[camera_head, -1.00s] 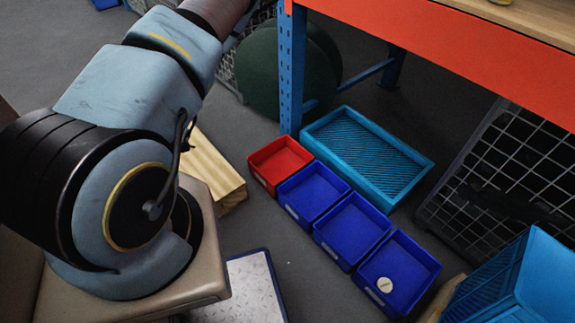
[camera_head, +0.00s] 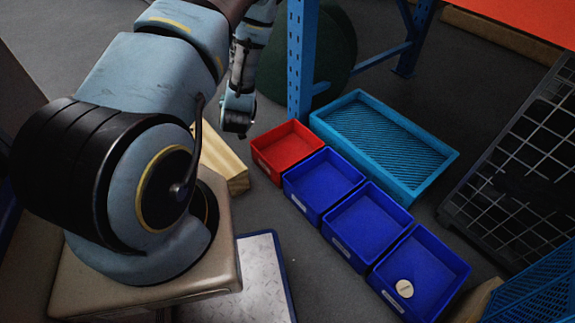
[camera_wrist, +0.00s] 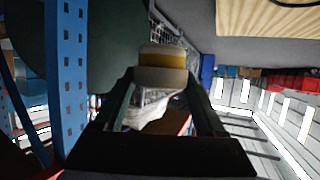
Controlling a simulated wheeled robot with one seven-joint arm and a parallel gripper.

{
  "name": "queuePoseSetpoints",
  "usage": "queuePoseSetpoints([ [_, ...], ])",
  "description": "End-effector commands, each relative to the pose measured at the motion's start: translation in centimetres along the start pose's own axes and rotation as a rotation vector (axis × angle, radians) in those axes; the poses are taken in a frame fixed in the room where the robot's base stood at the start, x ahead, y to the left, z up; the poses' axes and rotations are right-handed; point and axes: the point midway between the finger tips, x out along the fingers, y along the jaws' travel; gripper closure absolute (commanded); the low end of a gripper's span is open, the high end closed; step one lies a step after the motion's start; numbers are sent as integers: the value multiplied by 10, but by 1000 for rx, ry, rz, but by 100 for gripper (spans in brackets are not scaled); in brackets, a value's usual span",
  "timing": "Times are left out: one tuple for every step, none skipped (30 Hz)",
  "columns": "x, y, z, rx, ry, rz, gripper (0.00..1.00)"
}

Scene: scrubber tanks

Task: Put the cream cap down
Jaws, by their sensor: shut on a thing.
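My gripper (camera_wrist: 160,82) is shut on the cream cap (camera_wrist: 160,76), which sits between the fingertips in the wrist view with a yellowish band across its upper part. In the head view the far end of my arm shows beside the blue rack post, left of and above the red bin (camera_head: 286,152); the held cap cannot be made out there. A separate round cream disc (camera_head: 404,288) with a thin line across it lies in the nearest of three blue bins (camera_head: 437,262).
The red bin and the blue bins stand in a row on the grey floor. A larger turquoise crate (camera_head: 437,167) lies behind them. A blue rack post (camera_head: 301,55), a wooden block (camera_head: 238,180) and a black wire-mesh panel (camera_head: 515,165) stand nearby.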

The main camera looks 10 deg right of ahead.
Motion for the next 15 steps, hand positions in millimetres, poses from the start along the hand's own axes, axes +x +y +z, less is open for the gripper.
queuePoseSetpoints([
  [16,11,25,-8,1,-3,80],
  [22,16,32,-9,2,-8,80],
  [29,24,41,-11,2,-13,80],
  [34,30,49,-14,1,-18,80],
  [40,36,56,-15,1,-22,80],
  [47,44,65,-18,2,-29,80],
  [52,50,72,-21,2,-34,80],
  [58,56,78,-22,1,-40,80],
  [64,64,87,-26,1,-49,80],
  [69,70,94,-28,0,-54,80],
  [74,76,100,-32,1,-61,80],
  [81,83,108,-35,1,-70,80],
  [86,89,114,-38,2,-77,80],
  [90,95,120,-42,1,-84,80],
  [97,102,128,-45,1,-94,80],
])
